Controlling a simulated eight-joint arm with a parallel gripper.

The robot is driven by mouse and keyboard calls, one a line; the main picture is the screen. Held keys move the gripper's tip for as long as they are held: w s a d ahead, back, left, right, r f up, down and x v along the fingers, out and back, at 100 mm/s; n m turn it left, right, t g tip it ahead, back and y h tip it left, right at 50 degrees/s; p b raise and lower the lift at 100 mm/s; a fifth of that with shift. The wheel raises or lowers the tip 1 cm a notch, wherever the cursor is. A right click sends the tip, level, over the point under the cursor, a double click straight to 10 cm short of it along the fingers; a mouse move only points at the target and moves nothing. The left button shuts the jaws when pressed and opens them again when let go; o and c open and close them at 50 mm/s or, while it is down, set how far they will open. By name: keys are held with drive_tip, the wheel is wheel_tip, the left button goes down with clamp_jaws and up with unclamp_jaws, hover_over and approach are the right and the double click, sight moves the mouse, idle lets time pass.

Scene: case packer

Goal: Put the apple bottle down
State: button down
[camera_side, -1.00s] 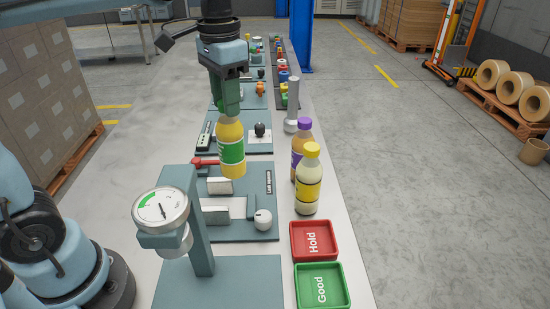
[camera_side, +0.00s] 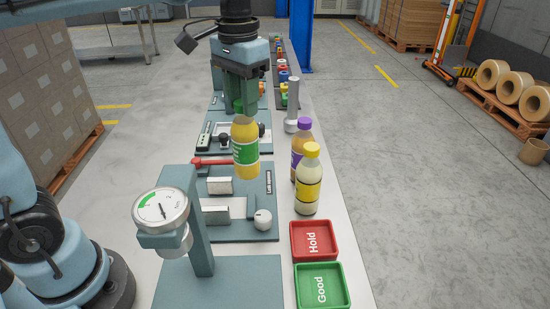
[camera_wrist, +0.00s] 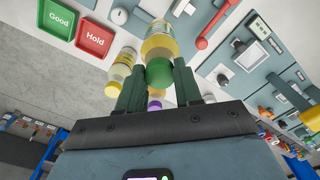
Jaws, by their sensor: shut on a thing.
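The apple bottle (camera_side: 245,155) is yellow with a green label. My gripper (camera_side: 240,112) is shut on its top end, and it hangs roughly upright below the fingers. In the side view it appears over the far part of the label station plate (camera_side: 264,208), near the red lever. I cannot tell the gap under it. In the wrist view the bottle (camera_wrist: 160,42) shows its green cap between the fingers of my gripper (camera_wrist: 159,85).
A purple-capped bottle (camera_side: 298,162) and a yellow-capped bottle (camera_side: 308,190) stand close on the right. The red Hold tray (camera_side: 335,255) and green Good tray (camera_side: 343,299) lie nearer. A gauge stand (camera_side: 203,230) and red lever (camera_side: 210,162) rise nearby. Bare bench shows around the right-hand bottles.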

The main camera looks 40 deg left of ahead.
drive_tip(key=s+d+r+m, duration=0.1)
drive_tip(key=s+d, duration=0.2)
drive_tip(key=d, duration=0.5)
drive_tip(key=s+d+r+m, duration=0.1)
drive_tip(key=s+d, duration=0.1)
drive_tip(key=d, duration=0.6)
drive_tip(key=s+d+r+m, duration=0.2)
drive_tip(key=s+d, duration=1)
drive_tip(key=s, duration=0.1)
drive_tip(key=w+a+f, duration=0.2)
drive_tip(key=w+f, duration=0.8)
drive_tip(key=f, duration=0.1)
drive_tip(key=shift+w+a+f, duration=0.15)
drive_tip(key=shift+w+a, duration=0.2)
drive_tip(key=shift+f, duration=0.1)
drive_tip(key=c, duration=0.8)
unclamp_jaws()
drive_tip(key=shift+o, duration=0.2)
